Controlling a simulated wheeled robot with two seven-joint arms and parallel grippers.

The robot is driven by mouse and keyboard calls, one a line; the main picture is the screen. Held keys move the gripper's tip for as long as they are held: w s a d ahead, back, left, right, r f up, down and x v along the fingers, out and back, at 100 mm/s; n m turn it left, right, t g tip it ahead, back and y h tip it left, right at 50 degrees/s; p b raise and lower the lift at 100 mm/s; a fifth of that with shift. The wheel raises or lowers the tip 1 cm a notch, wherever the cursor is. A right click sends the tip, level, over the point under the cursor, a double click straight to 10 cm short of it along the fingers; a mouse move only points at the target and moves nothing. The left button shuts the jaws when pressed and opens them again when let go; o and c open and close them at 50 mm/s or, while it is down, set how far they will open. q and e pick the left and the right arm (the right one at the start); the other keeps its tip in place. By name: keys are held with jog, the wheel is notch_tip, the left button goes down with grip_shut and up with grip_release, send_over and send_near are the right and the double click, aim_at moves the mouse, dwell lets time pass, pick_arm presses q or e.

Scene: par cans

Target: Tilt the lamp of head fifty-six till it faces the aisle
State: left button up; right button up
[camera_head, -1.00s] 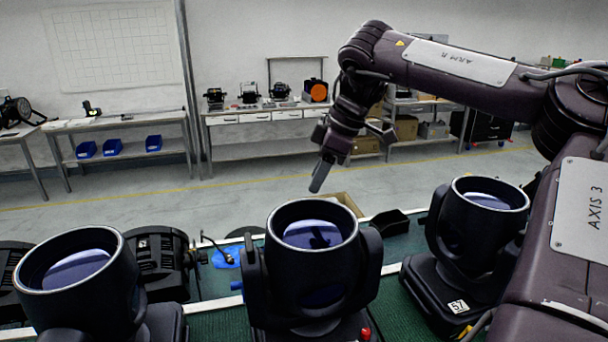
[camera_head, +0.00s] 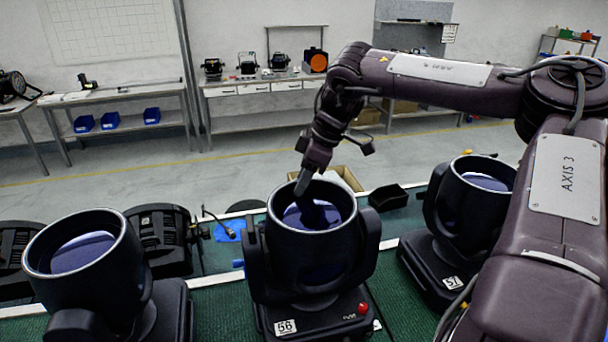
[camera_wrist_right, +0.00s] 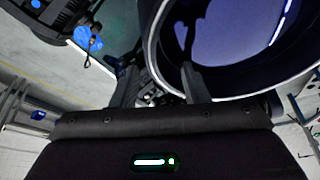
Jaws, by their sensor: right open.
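Head fifty-six (camera_head: 305,255) stands in the middle of the green-topped bench in the head view, with a "56" label and a red knob on its base. Its round lamp barrel points upward between the yoke arms, and its blue lens shows. My right gripper (camera_head: 302,188) reaches down to the far-left part of the lamp's rim. In the right wrist view, the open fingers (camera_wrist_right: 160,84) are at the lamp rim (camera_wrist_right: 153,40), one finger over the lens side and one apparently outside it. I cannot tell whether they touch. My left gripper is not in view.
Head fifty-seven (camera_head: 470,215) stands to the right, partly behind my arm. Another moving head (camera_head: 85,270) stands at the left. Behind are a black fixture (camera_head: 155,240), a blue item (camera_head: 229,230), a black tray (camera_head: 388,197) and an open cardboard box (camera_head: 340,177). The aisle floor (camera_head: 130,180) beyond is clear.

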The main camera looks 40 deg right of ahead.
jog(key=shift+s, duration=0.1)
jog(key=shift+c, duration=1.1)
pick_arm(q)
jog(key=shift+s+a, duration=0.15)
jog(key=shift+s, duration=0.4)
pick_arm(e)
grip_shut()
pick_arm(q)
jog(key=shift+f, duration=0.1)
